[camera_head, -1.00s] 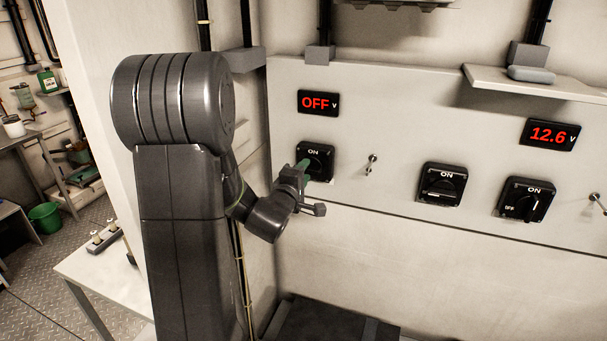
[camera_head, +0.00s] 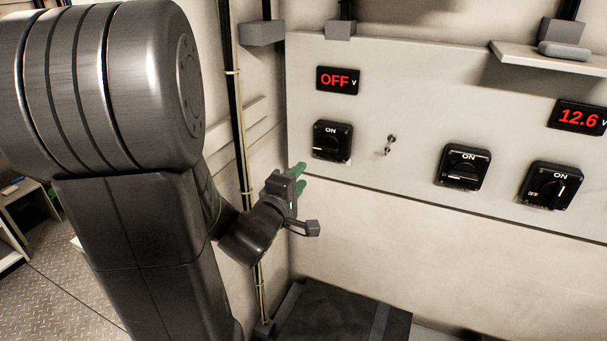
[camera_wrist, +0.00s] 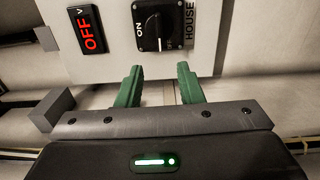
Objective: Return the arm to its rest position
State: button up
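My gripper (camera_head: 299,178) has green fingers and stands in front of the panel, below and to the left of the leftmost rotary switch (camera_head: 332,141). The wrist view shows the gripper (camera_wrist: 159,88) with its two fingers apart and nothing between them. The same switch, marked ON and HOUSE, shows beyond the fingertips in the wrist view (camera_wrist: 160,24). The fingers are clear of its knob. My arm fills the left of the head view.
The panel (camera_head: 430,120) carries a red OFF display (camera_head: 337,80), a 12.6 display (camera_head: 578,117), a small toggle (camera_head: 390,144) and two more rotary switches (camera_head: 462,167) (camera_head: 551,186). A shelf (camera_head: 550,58) juts out at upper right. A dark box (camera_head: 335,318) stands below.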

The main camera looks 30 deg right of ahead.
aim_at(322, 150)
dwell(0.4)
jog(key=p+x, duration=0.2)
jog(key=x, duration=1.1)
jog(key=shift+w+d+p, duration=0.2)
jog(key=shift+d+p, duration=0.1)
jog(key=shift+d, duration=0.05)
jog(key=shift+s+a, duration=0.1)
jog(key=shift+a, duration=0.05)
